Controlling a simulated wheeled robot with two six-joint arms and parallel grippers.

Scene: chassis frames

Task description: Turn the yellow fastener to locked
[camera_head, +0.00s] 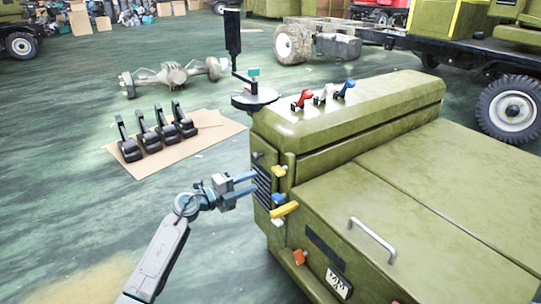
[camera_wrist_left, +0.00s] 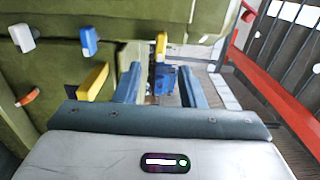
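A long yellow handle (camera_head: 284,209) sticks out from the corner of the green machine box (camera_head: 390,190). It also shows in the left wrist view (camera_wrist_left: 92,82), just left of my fingers. A smaller yellow piece (camera_head: 279,171) sits higher on the same corner and also shows in the wrist view (camera_wrist_left: 161,46), beyond the fingers. I cannot tell from the pictures which is the named fastener or its lock state. My left gripper (camera_head: 256,181) is open beside the dark grille, its fingers apart, holding neither yellow piece. The right gripper is not in view.
A blue piece (camera_head: 279,198) sits just above the long yellow handle. An orange piece (camera_head: 299,257) and a silver bar handle (camera_head: 372,240) are on the box. Red (camera_head: 301,99), white and blue levers stand on top.

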